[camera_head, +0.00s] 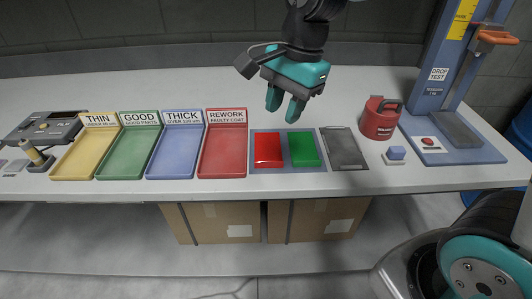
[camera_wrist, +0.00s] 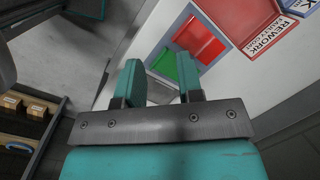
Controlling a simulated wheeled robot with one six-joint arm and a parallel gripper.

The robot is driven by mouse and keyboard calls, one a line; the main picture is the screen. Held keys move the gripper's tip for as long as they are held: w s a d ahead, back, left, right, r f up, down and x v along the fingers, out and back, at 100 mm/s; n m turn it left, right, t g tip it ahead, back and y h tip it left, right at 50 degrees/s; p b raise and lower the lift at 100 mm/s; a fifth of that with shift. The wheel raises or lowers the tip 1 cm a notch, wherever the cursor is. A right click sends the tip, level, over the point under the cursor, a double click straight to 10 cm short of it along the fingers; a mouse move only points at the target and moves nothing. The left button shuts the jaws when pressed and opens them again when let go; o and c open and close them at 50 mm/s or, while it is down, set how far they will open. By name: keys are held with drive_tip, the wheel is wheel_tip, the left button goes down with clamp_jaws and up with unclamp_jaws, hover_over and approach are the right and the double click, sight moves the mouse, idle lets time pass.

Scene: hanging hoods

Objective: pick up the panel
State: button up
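A red panel (camera_head: 268,149) and a green panel (camera_head: 303,148) lie side by side on a grey-blue mat (camera_head: 285,171) on the bench. A dark grey flat plate (camera_head: 345,148) lies just right of the mat. I cannot tell which of these the task means. My gripper (camera_head: 283,106) is open and empty, pointing down above the bench, behind the mat in the head view. In the wrist view my gripper (camera_wrist: 160,74) shows its two fingers apart, with the green panel (camera_wrist: 184,72) and red panel (camera_wrist: 203,45) beyond the fingertips; a finger partly hides the green one.
Left of the mat stand the yellow (camera_head: 84,155), green (camera_head: 129,153), blue (camera_head: 175,152) and red (camera_head: 222,150) labelled trays. Right are a red round weight (camera_head: 379,124), a small blue block (camera_head: 396,153) and the drop-test stand (camera_head: 465,150). Cardboard boxes (camera_head: 318,220) sit below the bench.

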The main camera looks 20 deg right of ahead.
drive_tip(key=w+d+f+m, duration=0.3)
drive_tip(key=w+m, duration=0.4)
drive_tip(key=m, duration=0.2)
approach(270, 159)
drive_tip(key=shift+m+h, duration=0.3)
drive_tip(key=shift+h, duration=0.1)
drive_tip(key=s+a+f, duration=0.1)
drive_tip(key=s+a, duration=0.1)
drive_tip(key=s, duration=0.1)
drive_tip(key=shift+f, duration=0.4)
drive_tip(key=shift+w+a+f+p, duration=0.1)
drive_tip(key=shift+a+f, duration=0.1)
drive_tip(key=shift+f, duration=0.65)
drive_tip(key=shift+w+a+f+p, duration=0.1)
drive_tip(key=shift+a+f+p, duration=0.05)
drive_tip(key=shift+f, duration=0.75)
drive_tip(key=shift+w+a+f+p, duration=0.1)
drive_tip(key=shift+a+f, duration=0.1)
drive_tip(key=shift+f, duration=0.65)
clamp_jaws()
